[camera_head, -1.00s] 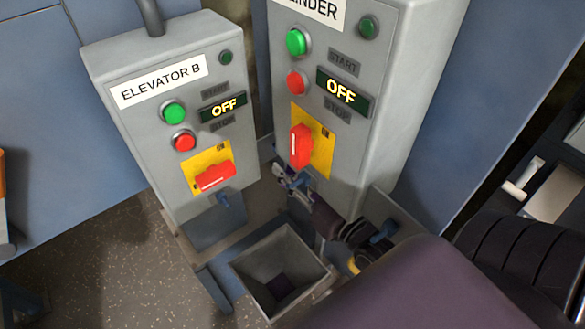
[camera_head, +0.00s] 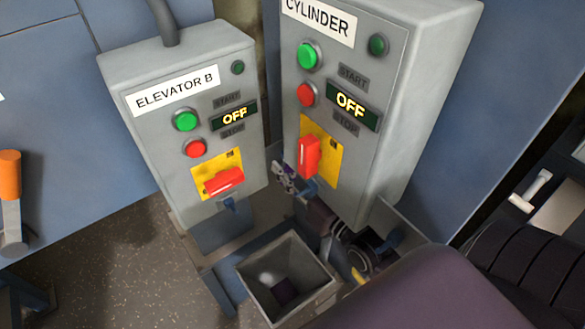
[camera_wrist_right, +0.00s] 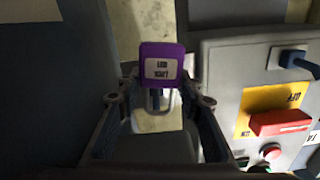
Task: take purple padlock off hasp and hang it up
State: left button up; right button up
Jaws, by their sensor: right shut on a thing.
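A purple padlock (camera_wrist_right: 162,64) with a white label is between the fingers of my right gripper (camera_wrist_right: 160,98) in the right wrist view. Its grey shackle shows below the body; I cannot tell whether it is open. In the head view my right gripper (camera_head: 280,175) is beside the lower left of the CYLINDER switch, a red upright handle (camera_head: 308,157) on a yellow plate. A blue hasp (camera_head: 311,188) shows under that switch, apart from the gripper's tips. The padlock is hard to make out there. My left gripper is out of view.
A grey open hopper (camera_head: 262,292) is below my right gripper. An orange-topped thing (camera_head: 10,175) is at the far left.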

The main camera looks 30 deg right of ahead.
jog(key=shift+f+b, duration=0.4)
jog(key=shift+f, duration=0.4)
dwell(0.4)
jog(key=o, duration=1.3)
jog(key=s+p, duration=0.2)
jog(key=s, duration=0.8)
jog(key=shift+d+f, duration=0.3)
jog(key=shift+d, duration=0.1)
jog(key=shift+s, duration=0.1)
dwell(0.7)
